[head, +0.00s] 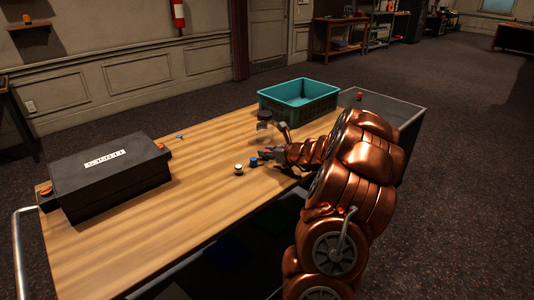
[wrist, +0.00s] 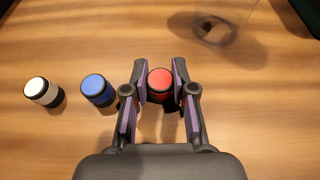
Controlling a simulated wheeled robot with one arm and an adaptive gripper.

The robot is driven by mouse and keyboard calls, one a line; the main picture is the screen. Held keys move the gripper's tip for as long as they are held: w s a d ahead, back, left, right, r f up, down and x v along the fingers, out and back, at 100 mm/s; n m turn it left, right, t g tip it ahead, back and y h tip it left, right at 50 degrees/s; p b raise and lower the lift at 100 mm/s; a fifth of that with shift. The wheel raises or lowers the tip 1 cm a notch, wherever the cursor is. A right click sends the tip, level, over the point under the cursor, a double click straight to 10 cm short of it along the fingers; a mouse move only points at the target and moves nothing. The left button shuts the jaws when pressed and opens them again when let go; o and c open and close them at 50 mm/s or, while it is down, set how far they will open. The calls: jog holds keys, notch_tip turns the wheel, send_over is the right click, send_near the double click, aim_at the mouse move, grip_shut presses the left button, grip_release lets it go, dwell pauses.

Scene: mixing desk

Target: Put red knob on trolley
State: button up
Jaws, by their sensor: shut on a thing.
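A red knob (wrist: 160,84) with a dark rim is between the two fingers of my gripper (wrist: 160,72) in the wrist view. The fingers are shut on its sides, over the wooden top. In the head view my gripper (head: 268,154) is over the middle of the wooden table (head: 130,240), and the knob is mostly hidden by it. A metal handle is at the table's left end. A dark grey surface (head: 402,112) lies at its right end, with a small red item (head: 360,96) on it. I cannot tell which part is the trolley.
A blue knob (wrist: 97,90) and a white knob (wrist: 42,91) stand left of my gripper. A teal crate (head: 300,92) stands behind it, near a small dark-and-clear object (head: 264,126). A black box (head: 108,172) fills the table's left; the front-left wood is clear.

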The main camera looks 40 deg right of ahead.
jog(key=shift+f, duration=0.15)
jog(key=o, duration=0.8)
jog(key=shift+r, duration=0.2)
jog(key=v, duration=1.2)
jog(key=shift+f, duration=0.1)
